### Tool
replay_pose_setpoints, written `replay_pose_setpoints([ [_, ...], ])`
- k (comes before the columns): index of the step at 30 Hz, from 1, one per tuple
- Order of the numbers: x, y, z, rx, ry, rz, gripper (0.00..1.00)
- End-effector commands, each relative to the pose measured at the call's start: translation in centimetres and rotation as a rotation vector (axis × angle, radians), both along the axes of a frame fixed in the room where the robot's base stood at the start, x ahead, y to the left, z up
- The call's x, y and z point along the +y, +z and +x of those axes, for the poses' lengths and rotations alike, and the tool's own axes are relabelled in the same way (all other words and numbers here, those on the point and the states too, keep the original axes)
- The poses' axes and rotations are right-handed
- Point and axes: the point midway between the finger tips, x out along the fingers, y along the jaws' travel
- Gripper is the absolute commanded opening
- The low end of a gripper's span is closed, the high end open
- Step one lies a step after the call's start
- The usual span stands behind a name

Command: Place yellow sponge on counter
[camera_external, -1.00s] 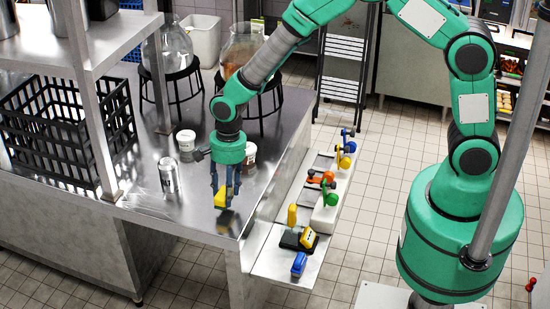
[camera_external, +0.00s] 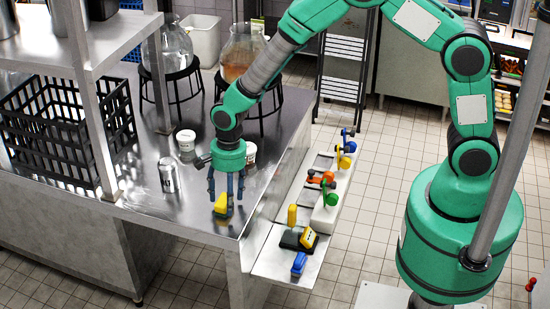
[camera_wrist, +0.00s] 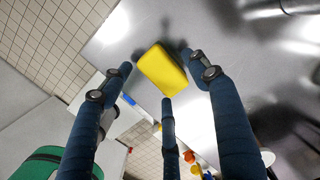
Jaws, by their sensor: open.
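The yellow sponge (camera_external: 221,205) sits on the metal counter (camera_external: 190,218) near its front right corner. In the wrist view the sponge (camera_wrist: 161,70) lies just beyond the fingertips, close to the counter's edge. My gripper (camera_external: 226,192) points down over it with its blue fingers apart. In the wrist view the fingers of my gripper (camera_wrist: 163,82) are spread around the sponge's near side, and none clearly presses on it. A small dark patch shows beside the sponge; I cannot tell whether it is shadow or reflection.
A silver can (camera_external: 168,175) and white tubs (camera_external: 186,140) stand left of and behind my gripper. A black crate (camera_external: 65,135) is further left. Glass jars (camera_external: 240,55) stand on black stools at the back. A lower shelf (camera_external: 275,262) at right holds several coloured items.

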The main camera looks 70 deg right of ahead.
Motion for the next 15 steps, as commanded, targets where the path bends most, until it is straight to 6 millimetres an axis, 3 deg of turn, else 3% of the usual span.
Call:
replay_pose_setpoints([
  [8, 0.0, 0.7, 0.0, -0.001, 0.0, 0.0, 0.6],
  [15, -0.3, 3.2, 0.0, -0.003, 0.0, 0.0, 0.6],
])
